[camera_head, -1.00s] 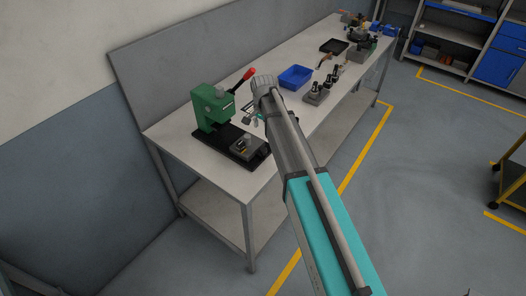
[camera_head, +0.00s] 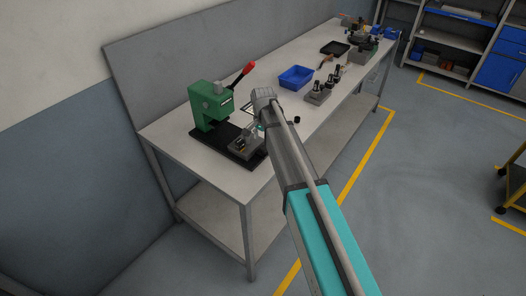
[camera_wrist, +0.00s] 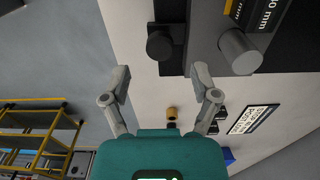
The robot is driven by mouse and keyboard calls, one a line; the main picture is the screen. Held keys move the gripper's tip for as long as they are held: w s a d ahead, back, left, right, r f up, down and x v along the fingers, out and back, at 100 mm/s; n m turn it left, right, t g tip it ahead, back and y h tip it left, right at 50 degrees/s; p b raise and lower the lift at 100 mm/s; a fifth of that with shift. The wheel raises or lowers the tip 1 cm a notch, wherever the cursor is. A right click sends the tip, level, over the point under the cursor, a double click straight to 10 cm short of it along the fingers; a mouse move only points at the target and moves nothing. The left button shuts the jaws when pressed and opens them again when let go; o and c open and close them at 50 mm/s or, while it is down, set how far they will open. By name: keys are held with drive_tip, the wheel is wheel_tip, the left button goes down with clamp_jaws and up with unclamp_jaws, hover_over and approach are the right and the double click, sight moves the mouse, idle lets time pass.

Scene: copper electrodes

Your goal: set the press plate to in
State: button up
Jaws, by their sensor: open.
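The green press (camera_head: 208,106) stands on a black base at the near end of the workbench, with its red-tipped lever (camera_head: 244,73) raised. The press plate, a grey block (camera_head: 243,147), sits at the front of that base; its exact slide position is hard to tell. In the wrist view, a black knob (camera_wrist: 160,45) on a dark bar shows beyond and between my fingertips, beside a grey block with a grey cylinder (camera_wrist: 240,52). My gripper (camera_wrist: 162,79) is open and empty, apart from the knob in the picture. In the head view, my wrist partly covers the gripper.
A blue tray (camera_head: 296,77), a grey holder with black-topped posts (camera_head: 318,95) and a black tray (camera_head: 335,48) stand farther along the bench. A small brown cylinder (camera_wrist: 172,113) and a printed sign (camera_wrist: 253,119) show in the wrist view. The grey back panel (camera_head: 160,70) rises behind the press.

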sight(263, 148)
drive_tip(key=shift+f+b, duration=1.9)
drive_tip(key=shift+f, duration=0.3)
drive_tip(key=shift+c, duration=0.3)
clamp_jaws()
